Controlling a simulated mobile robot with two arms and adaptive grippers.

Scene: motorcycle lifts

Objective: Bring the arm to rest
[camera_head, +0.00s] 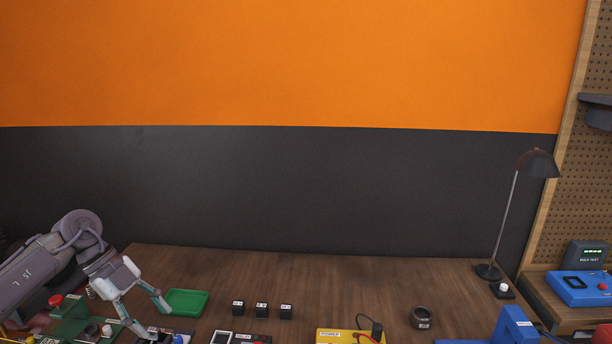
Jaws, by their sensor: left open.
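My left arm comes in from the left, over the left end of the wooden bench (380,280). My left gripper (153,316) is open and points down and to the right. No object shows between its fingers. One fingertip is near the left edge of a green tray (186,303); I cannot tell if they touch. The other fingertip is low, close to small parts at the front edge of the picture. My right gripper does not show.
Three small black labelled blocks (262,310) stand right of the tray. A yellow box (340,336), a dark round cup (421,318) and a blue object (514,326) are further right. A lamp (536,163) stands at the back right. The bench's back middle is clear.

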